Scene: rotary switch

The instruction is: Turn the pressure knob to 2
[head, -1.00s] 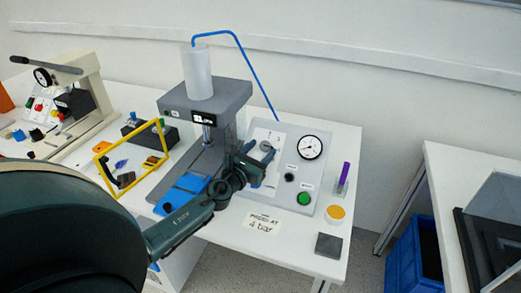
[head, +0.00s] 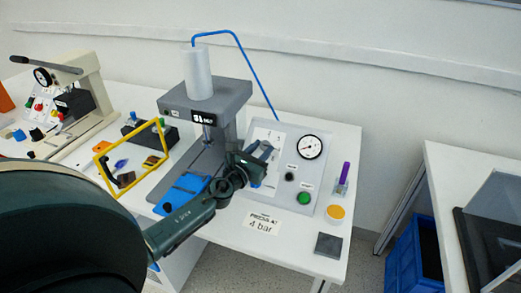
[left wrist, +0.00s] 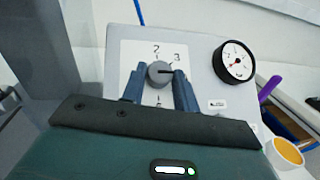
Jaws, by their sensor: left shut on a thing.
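The grey pressure knob (left wrist: 159,73) sits on a white scale plate (left wrist: 130,57) on the sloped control panel. In the left wrist view its pale pointer mark faces right, below the printed 3. The printed 2 is above the knob. My left gripper (left wrist: 158,86) is shut on the knob, with one blue-grey finger on each side. In the head view my left gripper (head: 260,154) reaches the panel from the lower left and largely covers the knob. My right gripper is not in view.
A round gauge (head: 310,147), a black button (head: 290,177) and a green button (head: 304,198) are right of the knob. A grey press (head: 208,105) stands left, near a yellow frame (head: 108,172). A "4 bar" card (head: 262,224) lies in front.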

